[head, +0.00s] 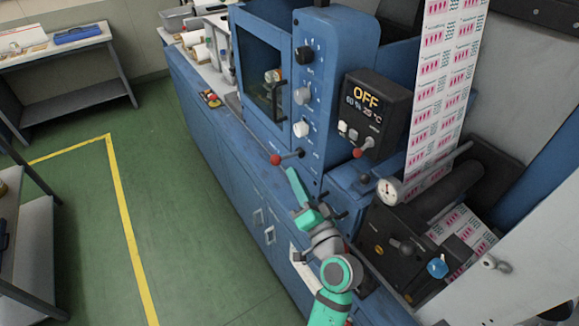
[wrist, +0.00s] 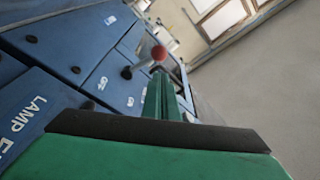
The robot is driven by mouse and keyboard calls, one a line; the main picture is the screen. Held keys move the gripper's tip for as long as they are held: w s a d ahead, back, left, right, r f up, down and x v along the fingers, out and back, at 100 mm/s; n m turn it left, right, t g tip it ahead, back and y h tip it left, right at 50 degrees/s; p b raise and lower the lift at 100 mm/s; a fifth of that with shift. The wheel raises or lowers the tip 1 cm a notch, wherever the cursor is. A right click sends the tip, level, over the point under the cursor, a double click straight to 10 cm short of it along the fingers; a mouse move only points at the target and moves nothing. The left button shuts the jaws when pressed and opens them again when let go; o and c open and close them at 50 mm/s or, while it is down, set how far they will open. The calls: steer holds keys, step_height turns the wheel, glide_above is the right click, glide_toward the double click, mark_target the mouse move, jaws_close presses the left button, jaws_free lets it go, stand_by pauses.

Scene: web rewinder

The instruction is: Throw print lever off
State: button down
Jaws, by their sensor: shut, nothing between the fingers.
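A lever with a red ball knob (head: 275,159) juts from the lower front of the blue machine, its arm running from a dark pivot on the panel out to the left. In the wrist view the red knob (wrist: 159,53) shows just beyond my fingertips, with small white markings on the blue panel beside it; one seems to read OFF. My green gripper (head: 291,173) is shut and empty, its tip just below and right of the knob. In the wrist view my gripper (wrist: 160,75) points at the knob. I cannot tell whether they touch.
A control box (head: 373,112) with an OFF display has a second red-knobbed lever (head: 359,153) beneath it. A gauge (head: 389,190) and dark rollers stand at the right beside the printed web (head: 440,85). The green floor (head: 180,200) left of the machine is clear.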

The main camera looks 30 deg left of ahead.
steer(key=shift+v, duration=2.75)
steer(key=s+d+f+m+t+h, duration=0.2)
steer(key=s+d+f+h, duration=0.3)
steer(key=d+f, duration=0.3)
steer(key=s+d+f+m+t+h, duration=0.2)
steer(key=s+d+f+h, duration=0.3)
steer(key=f, duration=0.5)
steer(key=s+d+n+h, duration=0.1)
steer(key=s+d+h, duration=0.2)
steer(key=s, duration=0.6)
steer(key=s+d+r+n+h, duration=0.1)
steer(key=s+d+n+h, duration=0.1)
steer(key=s+d, duration=0.6)
steer(key=shift+s+t+h, duration=0.4)
steer(key=shift+s+h, duration=0.3)
steer(key=shift+s, duration=0.45)
steer(key=shift+w+d, duration=0.1)
steer(key=shift+w, duration=0.05)
